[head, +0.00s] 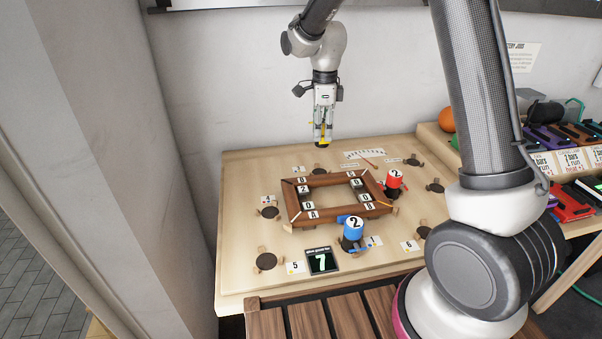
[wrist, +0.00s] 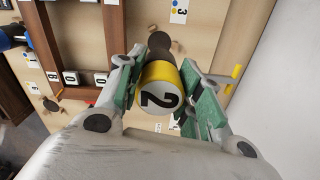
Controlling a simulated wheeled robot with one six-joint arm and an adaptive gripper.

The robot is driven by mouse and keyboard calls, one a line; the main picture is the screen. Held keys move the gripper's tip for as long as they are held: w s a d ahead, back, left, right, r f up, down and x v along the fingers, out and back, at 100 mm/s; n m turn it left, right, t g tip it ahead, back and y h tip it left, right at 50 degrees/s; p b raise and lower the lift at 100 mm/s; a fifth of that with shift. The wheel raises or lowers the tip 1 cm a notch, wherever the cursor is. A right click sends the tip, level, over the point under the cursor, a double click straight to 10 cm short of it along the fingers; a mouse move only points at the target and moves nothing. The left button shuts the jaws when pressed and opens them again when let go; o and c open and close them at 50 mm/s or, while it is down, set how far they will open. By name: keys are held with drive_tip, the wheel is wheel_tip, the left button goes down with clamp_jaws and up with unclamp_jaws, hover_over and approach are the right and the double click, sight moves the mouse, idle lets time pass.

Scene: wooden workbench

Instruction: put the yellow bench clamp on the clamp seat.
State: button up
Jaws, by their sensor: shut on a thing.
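The yellow bench clamp (wrist: 156,75) is a yellow cylinder with a white end marked "2". My gripper (wrist: 158,92) is shut on it, with green pads on both sides. In the head view the gripper (head: 323,136) is above the far edge of the bench with a bit of yellow between its fingers. Several dark round seats lie around the wooden frame, among them one at the far side (head: 320,171), one at the left (head: 269,212) and one at the front left (head: 266,261). I cannot tell which is the clamp seat.
A brown wooden frame (head: 295,211) with number tiles lies mid-bench. A blue cylinder (head: 352,229) and a red cylinder (head: 393,180), both marked "2", stand by it. A wall is behind; an orange ball (head: 447,119) is at the right.

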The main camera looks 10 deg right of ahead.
sight(320, 146)
drive_tip(key=f, duration=0.5)
drive_tip(key=shift+a+f, duration=0.2)
drive_tip(key=shift+f, duration=2.2)
drive_tip(key=shift+f, duration=0.1)
drive_tip(key=o, duration=1.2)
drive_tip(key=shift+o, duration=0.2)
